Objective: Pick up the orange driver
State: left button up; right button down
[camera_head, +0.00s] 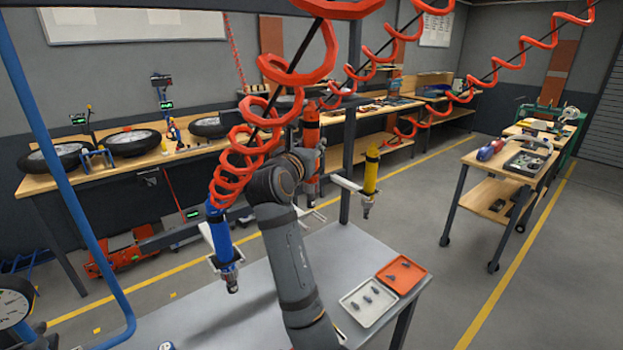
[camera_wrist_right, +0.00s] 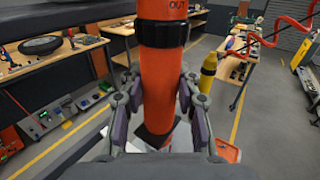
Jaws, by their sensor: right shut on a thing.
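The orange driver (camera_head: 311,132) hangs upright below a coiled red hose in the head view, partly hidden behind my right arm. In the right wrist view the orange driver (camera_wrist_right: 160,82) fills the middle, with a black band near its top. My right gripper (camera_wrist_right: 157,122) is shut on its body, with one finger on each side. In the head view my right gripper (camera_head: 305,160) is mostly hidden by my own wrist. My left gripper is not in view.
A blue driver (camera_head: 221,240) hangs to the left and a yellow driver (camera_head: 371,172) to the right, each at a bracket. A white tray (camera_head: 350,309) and an orange tray (camera_head: 417,268) with small parts lie on the grey table (camera_head: 345,250). Red hoses hang overhead.

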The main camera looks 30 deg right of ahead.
notch_tip(320, 180, up, 13)
jog(key=shift+r+b, duration=0.2)
jog(key=shift+b, duration=0.4)
